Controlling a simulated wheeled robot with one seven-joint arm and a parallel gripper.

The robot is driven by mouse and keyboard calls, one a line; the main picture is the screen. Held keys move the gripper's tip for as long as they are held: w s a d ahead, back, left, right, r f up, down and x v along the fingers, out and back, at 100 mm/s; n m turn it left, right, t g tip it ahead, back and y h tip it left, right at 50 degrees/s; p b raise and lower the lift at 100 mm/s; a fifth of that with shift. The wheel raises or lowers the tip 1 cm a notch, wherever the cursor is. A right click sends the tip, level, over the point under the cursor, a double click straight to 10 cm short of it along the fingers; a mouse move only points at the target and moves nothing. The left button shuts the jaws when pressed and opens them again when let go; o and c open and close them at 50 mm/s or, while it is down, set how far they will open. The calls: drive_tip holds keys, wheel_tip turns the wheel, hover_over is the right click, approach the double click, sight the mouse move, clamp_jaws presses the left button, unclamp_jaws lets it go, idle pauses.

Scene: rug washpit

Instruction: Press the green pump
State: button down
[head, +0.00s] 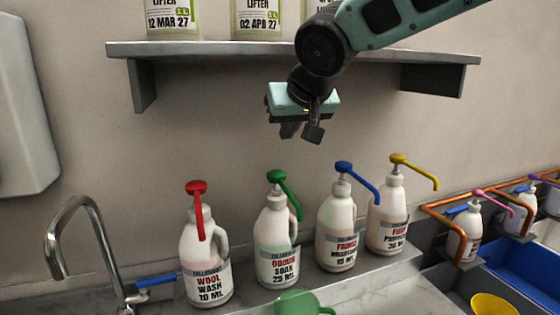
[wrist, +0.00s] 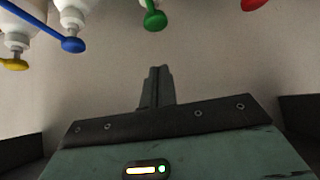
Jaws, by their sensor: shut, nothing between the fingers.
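The green pump (head: 277,177) tops a white bottle (head: 278,242) labelled "ODOUR SOAK 25 ML", standing second from the left in the row on the ledge. In the wrist view the green pump head (wrist: 154,19) shows at the top, just left of centre, beyond my fingertips. My gripper (head: 301,130) is above the row, in front of the wall and under the shelf, a little right of the green pump and higher than it. In the wrist view its fingers (wrist: 160,72) are together and empty. They are apart from the pump.
A red-pump bottle (head: 208,275) stands left of the green one; blue-pump (head: 337,235) and yellow-pump (head: 387,220) bottles stand right. A shelf (head: 220,50) with jugs is above. A tap (head: 75,225) is at left, a green scoop-like item (head: 300,303) in front, and blue bins (head: 520,265) at right.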

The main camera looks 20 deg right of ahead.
drive_tip(key=p, duration=0.1)
hover_over(280, 177)
wheel_tip(280, 177, down, 5)
drive_tip(key=shift+f, duration=0.1)
wheel_tip(280, 177, down, 2)
drive_tip(key=shift+f+b, duration=0.25)
drive_tip(key=shift+b, duration=0.05)
drive_tip(key=shift+f, duration=0.65)
drive_tip(key=shift+f+b, duration=0.1)
drive_tip(key=shift+b, duration=0.2)
wheel_tip(280, 177, down, 3)
drive_tip(key=b, duration=0.4)
drive_tip(key=shift+s, duration=0.1)
